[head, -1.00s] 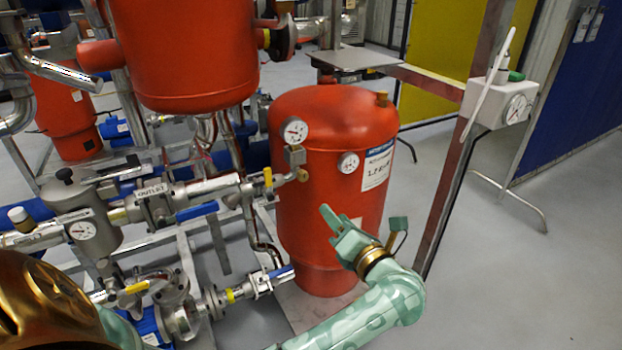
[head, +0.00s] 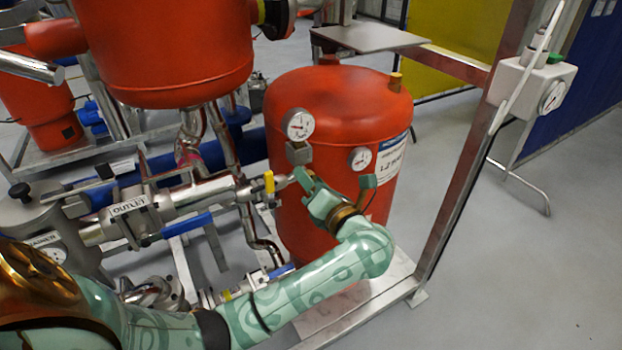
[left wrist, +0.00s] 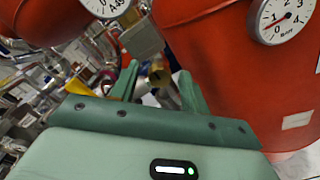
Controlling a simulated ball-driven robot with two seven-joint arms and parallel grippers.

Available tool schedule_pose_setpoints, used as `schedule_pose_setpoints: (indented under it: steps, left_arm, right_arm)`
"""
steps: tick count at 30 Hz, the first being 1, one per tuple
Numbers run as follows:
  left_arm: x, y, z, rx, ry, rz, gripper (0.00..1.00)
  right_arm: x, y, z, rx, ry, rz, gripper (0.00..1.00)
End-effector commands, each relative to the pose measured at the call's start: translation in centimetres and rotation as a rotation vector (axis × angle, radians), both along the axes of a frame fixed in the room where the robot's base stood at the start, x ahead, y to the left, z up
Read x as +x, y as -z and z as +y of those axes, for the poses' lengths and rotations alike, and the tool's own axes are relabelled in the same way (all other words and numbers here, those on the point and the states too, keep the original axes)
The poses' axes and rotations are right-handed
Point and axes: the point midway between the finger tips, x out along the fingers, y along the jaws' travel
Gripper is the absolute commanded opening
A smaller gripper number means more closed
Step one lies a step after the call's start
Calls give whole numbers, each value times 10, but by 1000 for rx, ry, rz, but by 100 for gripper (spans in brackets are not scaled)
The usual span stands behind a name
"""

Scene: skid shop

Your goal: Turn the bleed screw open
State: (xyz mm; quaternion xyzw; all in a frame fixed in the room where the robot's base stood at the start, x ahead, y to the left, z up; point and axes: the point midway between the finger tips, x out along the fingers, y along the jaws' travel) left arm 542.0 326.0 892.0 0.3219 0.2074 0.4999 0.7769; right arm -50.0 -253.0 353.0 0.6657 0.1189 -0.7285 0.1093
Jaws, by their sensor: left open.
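My left gripper (head: 308,188) is open beside the front of the red tank (head: 338,105), at the end of the pipe line and just below the gauge block (head: 299,153). In the left wrist view the two green fingers (left wrist: 158,72) stand apart. In the head view the gripper hides that spot. The grey gauge block (left wrist: 141,38) is just beyond the fingers in the left wrist view. My right gripper is not in view.
A round gauge (head: 299,124) sits on the block, and a second gauge (head: 360,159) is on the tank. A yellow valve handle (head: 269,181) is left of the gripper, with a blue lever (head: 187,225) further left.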

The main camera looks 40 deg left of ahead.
Motion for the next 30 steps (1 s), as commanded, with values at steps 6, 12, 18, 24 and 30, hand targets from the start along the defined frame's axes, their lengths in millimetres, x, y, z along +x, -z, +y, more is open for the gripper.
schedule_pose_setpoints:
  steps: [6,12,18,24,30]
  left_arm:
    - [0,0,0,0,0,0,10]
    - [0,0,0,-1,-1,-2,1]
    - [0,2,0,-17,-1,-35,1]
    - [0,5,-1,-60,0,-132,1]
    - [1,6,-1,-126,0,-288,1]
  right_arm:
    - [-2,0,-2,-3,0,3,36]
    - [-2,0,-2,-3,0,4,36]
    - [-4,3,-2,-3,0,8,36]
    - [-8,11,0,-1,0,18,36]
    - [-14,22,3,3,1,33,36]
